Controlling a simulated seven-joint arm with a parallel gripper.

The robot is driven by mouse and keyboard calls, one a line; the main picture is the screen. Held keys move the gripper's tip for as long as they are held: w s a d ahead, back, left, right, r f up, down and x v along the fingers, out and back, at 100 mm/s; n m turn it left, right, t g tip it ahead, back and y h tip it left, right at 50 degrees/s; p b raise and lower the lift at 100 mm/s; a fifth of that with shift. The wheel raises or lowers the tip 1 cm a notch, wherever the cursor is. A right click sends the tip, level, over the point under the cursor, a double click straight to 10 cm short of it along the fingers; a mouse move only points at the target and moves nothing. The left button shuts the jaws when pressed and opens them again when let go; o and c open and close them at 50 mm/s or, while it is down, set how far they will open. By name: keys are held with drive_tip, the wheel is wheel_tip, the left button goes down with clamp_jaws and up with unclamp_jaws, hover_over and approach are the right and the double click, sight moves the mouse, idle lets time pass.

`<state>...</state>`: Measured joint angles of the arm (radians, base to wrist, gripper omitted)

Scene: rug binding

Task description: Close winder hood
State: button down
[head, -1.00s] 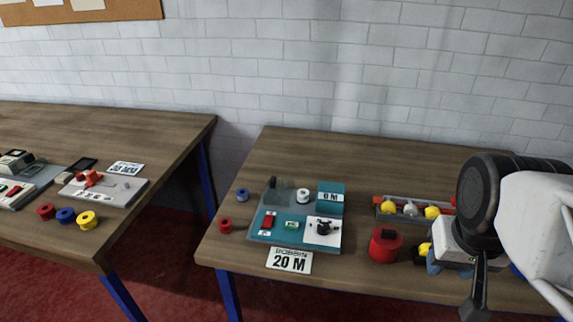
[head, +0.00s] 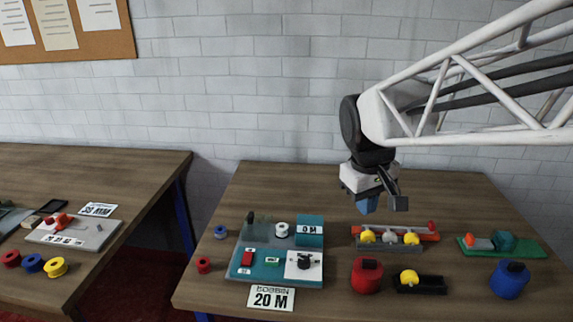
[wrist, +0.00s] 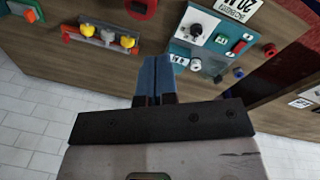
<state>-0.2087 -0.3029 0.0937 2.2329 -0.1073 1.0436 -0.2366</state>
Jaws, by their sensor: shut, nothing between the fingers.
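The winder (head: 268,279) is a teal machine on the right-hand table, with a red switch, a green button, a black knob on a white plate and a "0 M" display. A dark, see-through panel (head: 258,226), apparently its hood, seems to stand up at the back left, beside a white spool (head: 282,229). Its exact angle is hard to tell. My gripper (head: 367,206) is shut and empty, above the table to the right of the winder and apart from it. Its blue fingers (wrist: 152,75) point toward the table in the wrist view, where the winder (wrist: 208,46) lies upper right.
Right of the winder are an orange-and-grey rack (head: 428,236) with yellow and white pieces, a red container (head: 367,277), a black holder (head: 420,285), a green tray (head: 530,250) and a blue container (head: 510,281). A "20 M" card (head: 271,297) lies in front.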

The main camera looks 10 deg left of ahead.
drive_tip(key=w+a+f+n+g+h, duration=0.1)
drive_tip(key=w+a+f+n, duration=0.15)
drive_tip(key=w+a, duration=0.6)
drive_tip(key=w+a+f+n+h, duration=0.1)
drive_tip(key=w+a+n, duration=0.3)
drive_tip(key=w+a, duration=0.5)
drive_tip(key=w+a+f+n, duration=0.2)
drive_tip(key=a+f, duration=0.1)
drive_tip(key=a, duration=0.4)
drive_tip(key=w+a+f+n+h, duration=0.1)
drive_tip(key=a+f, duration=0.3)
drive_tip(key=a, duration=0.4)
drive_tip(key=w+a+f+n, duration=0.3)
drive_tip(key=a, duration=0.5)
drive_tip(key=shift+w+f+h, duration=0.25)
drive_tip(key=shift+f+h, duration=0.05)
drive_tip(key=shift+f, duration=0.05)
approach(257, 224)
drive_tip(key=a+f, duration=0.3)
drive_tip(key=f, duration=0.1)
drive_tip(key=shift+w+d+f, duration=0.1)
drive_tip(key=shift+w+d, duration=0.1)
drive_tip(key=shift+d, duration=0.25)
drive_tip(key=shift+w+d+f, duration=0.15)
drive_tip(key=shift+w+d, duration=0.05)
drive_tip(key=shift+d, duration=0.2)
